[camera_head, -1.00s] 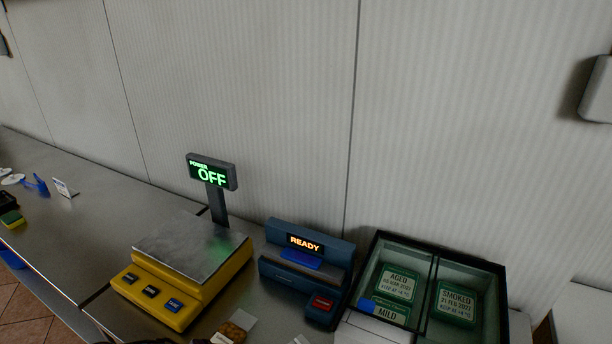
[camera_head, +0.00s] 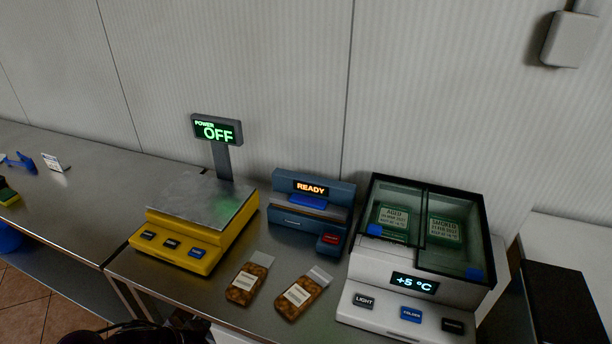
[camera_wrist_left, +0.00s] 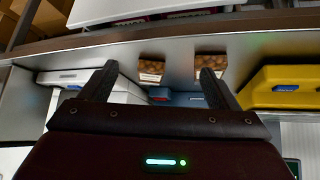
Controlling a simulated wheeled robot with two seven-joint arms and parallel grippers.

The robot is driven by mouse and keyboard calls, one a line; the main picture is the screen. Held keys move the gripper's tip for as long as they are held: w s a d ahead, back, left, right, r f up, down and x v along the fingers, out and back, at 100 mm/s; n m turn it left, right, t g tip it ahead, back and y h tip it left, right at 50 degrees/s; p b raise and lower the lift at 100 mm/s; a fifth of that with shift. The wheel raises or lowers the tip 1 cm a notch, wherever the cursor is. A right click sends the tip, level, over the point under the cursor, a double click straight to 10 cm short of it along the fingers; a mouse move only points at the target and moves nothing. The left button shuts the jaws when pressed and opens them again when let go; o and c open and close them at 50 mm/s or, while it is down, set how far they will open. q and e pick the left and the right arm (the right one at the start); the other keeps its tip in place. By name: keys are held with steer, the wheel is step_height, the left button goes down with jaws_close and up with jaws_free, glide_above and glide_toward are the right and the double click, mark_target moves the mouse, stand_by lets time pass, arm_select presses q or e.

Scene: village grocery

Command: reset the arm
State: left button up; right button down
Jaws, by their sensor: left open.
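My left gripper (camera_wrist_left: 155,84) shows in the left wrist view with its two dark fingers spread apart and nothing between them. Beyond the fingers, this view shows the counter with two brown bags, the yellow scale and the white cooler, turned about. In the head view a dark part, which seems to be mine, shows at the bottom edge left of centre; its fingers cannot be made out there. My right gripper is in neither view.
The yellow scale (camera_head: 178,236) reads OFF. The blue sealer (camera_head: 301,237) reads READY. Two filled bags, left (camera_head: 250,283) and right (camera_head: 303,294), lie on the steel counter (camera_head: 200,290). A white cooler (camera_head: 372,268) reads +5 °C and holds green packs. A black box (camera_head: 562,303) stands at right.

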arm_select(q)
steer(key=s+a+f+n+g+y+b, duration=0.1)
steer(key=s+a+f+n+b, duration=0.15)
steer(key=f, duration=1.25)
steer(key=s+a+f+n+y+b, duration=0.1)
steer(key=s+a+f+n+b, duration=0.15)
steer(key=f, duration=1.35)
steer(key=s+f+g+y+b, duration=0.1)
steer(key=s+f+g, duration=0.1)
steer(key=s+f, duration=0.7)
steer(key=s+d+f+g+y+b, duration=0.1)
steer(key=s+f+y, duration=0.1)
steer(key=s+f, duration=0.8)
steer(key=s, duration=0.6)
steer(key=shift+s+d+f+g, duration=0.2)
steer(key=shift+s+d+g, duration=0.1)
steer(key=shift+g, duration=0.1)
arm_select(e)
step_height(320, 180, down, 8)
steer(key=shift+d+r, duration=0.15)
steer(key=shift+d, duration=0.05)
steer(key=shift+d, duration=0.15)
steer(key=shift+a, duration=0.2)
